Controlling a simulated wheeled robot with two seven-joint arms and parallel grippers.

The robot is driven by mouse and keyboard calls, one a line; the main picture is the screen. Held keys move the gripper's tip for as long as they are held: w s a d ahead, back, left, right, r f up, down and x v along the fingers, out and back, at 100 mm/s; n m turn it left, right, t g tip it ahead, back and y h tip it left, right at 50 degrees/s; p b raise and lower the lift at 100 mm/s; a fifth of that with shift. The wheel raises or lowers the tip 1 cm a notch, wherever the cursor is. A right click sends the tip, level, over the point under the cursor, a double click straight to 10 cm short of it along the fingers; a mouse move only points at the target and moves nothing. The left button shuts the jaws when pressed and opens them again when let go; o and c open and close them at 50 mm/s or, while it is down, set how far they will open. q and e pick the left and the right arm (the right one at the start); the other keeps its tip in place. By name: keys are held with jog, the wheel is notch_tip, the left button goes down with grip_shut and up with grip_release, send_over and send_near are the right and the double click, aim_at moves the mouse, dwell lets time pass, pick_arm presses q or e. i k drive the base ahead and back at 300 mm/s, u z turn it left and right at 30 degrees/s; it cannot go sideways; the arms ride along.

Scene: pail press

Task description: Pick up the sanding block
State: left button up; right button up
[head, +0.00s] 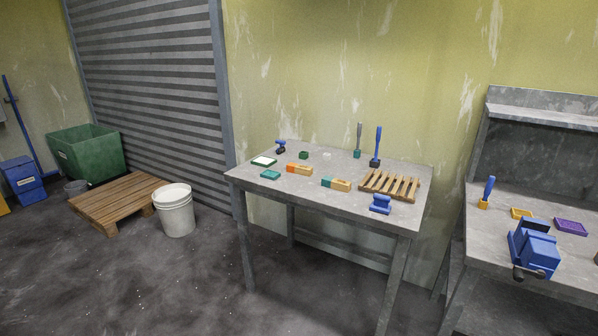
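I cannot tell for sure which piece is the sanding block. A blue block with a raised, grip-like top (380,204) lies at the front right of the middle grey table (330,206). A small flat teal block (270,174) lies near the table's front left. An orange and wood-coloured piece (299,169) and a teal and wood-coloured piece (336,184) lie near the middle. A small dark green block (303,155) sits further back. Neither of my grippers shows in the head view.
A slatted wooden rack (390,185) and upright blue-handled tool (377,146) stand at the table's right. A workbench with a blue vise (534,248) is at far right. A white pail (175,211) and pallet (117,203) are on the floor left. The near floor is clear.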

aim_at(380, 204)
jog(key=i, duration=0.95)
jog(key=u, duration=0.1)
